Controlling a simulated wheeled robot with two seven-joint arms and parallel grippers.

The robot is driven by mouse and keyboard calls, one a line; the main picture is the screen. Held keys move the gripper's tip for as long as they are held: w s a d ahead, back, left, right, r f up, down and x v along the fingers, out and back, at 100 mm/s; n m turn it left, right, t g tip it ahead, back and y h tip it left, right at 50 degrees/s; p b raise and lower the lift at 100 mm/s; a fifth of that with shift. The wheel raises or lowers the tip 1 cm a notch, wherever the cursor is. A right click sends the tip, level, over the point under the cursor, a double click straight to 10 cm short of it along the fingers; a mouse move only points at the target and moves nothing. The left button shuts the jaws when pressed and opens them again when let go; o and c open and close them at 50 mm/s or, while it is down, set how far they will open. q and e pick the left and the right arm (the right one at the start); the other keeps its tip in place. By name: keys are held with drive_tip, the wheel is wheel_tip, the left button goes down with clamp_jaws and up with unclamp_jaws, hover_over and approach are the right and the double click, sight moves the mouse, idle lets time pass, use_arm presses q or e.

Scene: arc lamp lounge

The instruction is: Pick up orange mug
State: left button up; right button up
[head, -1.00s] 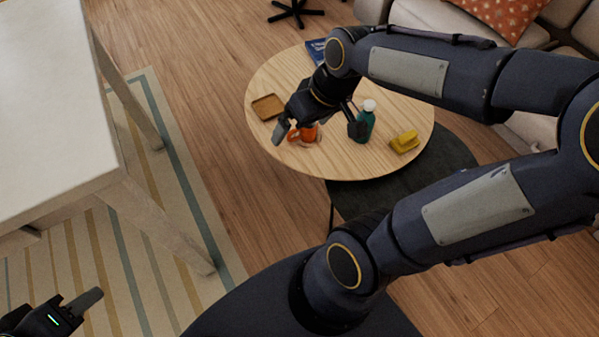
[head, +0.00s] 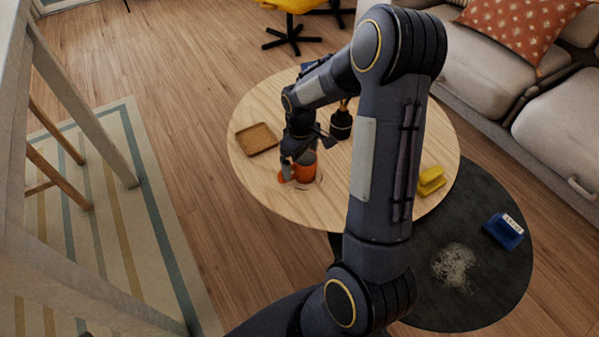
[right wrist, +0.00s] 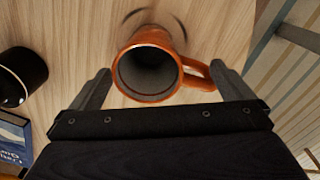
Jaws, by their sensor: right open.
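The orange mug (head: 304,172) stands on the round light wood table (head: 262,108), with its handle to the left in the head view. In the right wrist view the mug (right wrist: 147,82) shows its dark grey inside, and its handle points right. My right gripper (head: 306,158) is over the mug from above, its fingers apart. In the right wrist view the gripper (right wrist: 163,87) has one finger on each side of the mug; the right finger is close to the handle. I cannot tell whether either finger touches the mug. My left gripper is out of view.
A brown square tray (head: 256,139) lies left of the mug. A black round vessel (head: 341,123) stands behind it, and a yellow object (head: 430,181) lies at the right. A lower dark table (head: 425,300) holds a blue box (head: 504,231). A sofa (head: 480,75) stands at right.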

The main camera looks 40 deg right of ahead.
sight(300, 168)
wheel_tip(300, 168, down, 4)
drive_tip(key=shift+f+b, duration=0.15)
drive_tip(key=shift+b, duration=0.45)
drive_tip(key=shift+c, duration=0.3)
drive_tip(key=c, duration=1.5)
